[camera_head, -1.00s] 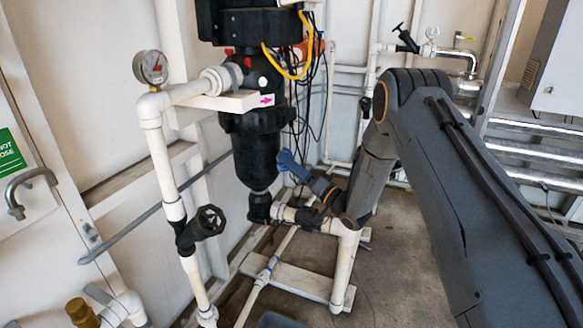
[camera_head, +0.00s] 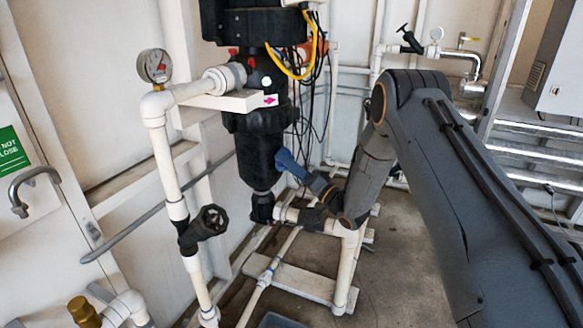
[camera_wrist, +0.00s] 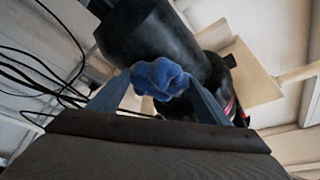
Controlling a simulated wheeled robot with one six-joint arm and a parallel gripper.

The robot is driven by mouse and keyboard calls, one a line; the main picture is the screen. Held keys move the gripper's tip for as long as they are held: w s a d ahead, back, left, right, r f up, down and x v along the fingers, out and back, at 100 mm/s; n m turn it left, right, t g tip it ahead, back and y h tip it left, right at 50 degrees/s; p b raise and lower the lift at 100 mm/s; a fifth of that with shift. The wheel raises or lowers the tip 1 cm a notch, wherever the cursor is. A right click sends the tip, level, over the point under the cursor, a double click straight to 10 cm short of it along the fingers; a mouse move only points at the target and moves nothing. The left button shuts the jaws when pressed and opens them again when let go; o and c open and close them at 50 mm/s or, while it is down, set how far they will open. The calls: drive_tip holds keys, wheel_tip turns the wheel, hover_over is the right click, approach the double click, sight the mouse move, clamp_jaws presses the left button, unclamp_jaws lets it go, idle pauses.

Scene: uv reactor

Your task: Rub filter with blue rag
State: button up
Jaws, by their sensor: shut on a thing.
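The filter is a black upright cylinder (camera_head: 262,150) in the middle of the head view, with white pipes joined to it. In the wrist view its dark housing (camera_wrist: 150,38) fills the top middle. My gripper (camera_wrist: 157,92) is shut on a crumpled blue rag (camera_wrist: 160,78), which sits between the two fingertips. In the head view the blue rag (camera_head: 284,158) shows at the right side of the filter's lower body, at the end of my arm. It looks close against the filter, but I cannot tell if it touches.
A pressure gauge (camera_head: 155,65) and a black valve handwheel (camera_head: 211,220) stand on the white pipe to the left. Black cables (camera_wrist: 40,72) hang close beside the filter. White pipes (camera_head: 345,270) run below my wrist. Bare floor (camera_head: 400,270) lies to the right.

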drive_tip(key=shift+w+a, duration=0.15)
drive_tip(key=shift+a, duration=0.15)
drive_tip(key=shift+w+d+b, duration=0.25)
drive_tip(key=shift+w+b, duration=0.2)
drive_tip(key=shift+w, duration=0.15)
drive_tip(key=shift+w+d+b, duration=0.25)
drive_tip(key=shift+w+b, duration=0.2)
drive_tip(key=shift+w, duration=0.2)
drive_tip(key=shift+w+d+b, duration=0.25)
drive_tip(key=shift+w+b, duration=0.2)
drive_tip(key=shift+w, duration=0.15)
drive_tip(key=shift+a, duration=0.1)
drive_tip(key=shift+s+a+p, duration=0.25)
drive_tip(key=shift+s+p, duration=0.15)
drive_tip(key=shift+s, duration=0.2)
drive_tip(key=shift+s+a+p, duration=0.3)
drive_tip(key=shift+s+p, duration=0.15)
drive_tip(key=shift+s, duration=0.2)
drive_tip(key=shift+s+a+p, duration=0.25)
drive_tip(key=shift+s+p, duration=0.15)
drive_tip(key=shift+s, duration=0.2)
drive_tip(key=s+d+p, duration=0.1)
drive_tip(key=s+d, duration=0.1)
drive_tip(key=d, duration=0.3)
drive_tip(key=shift+d, duration=0.35)
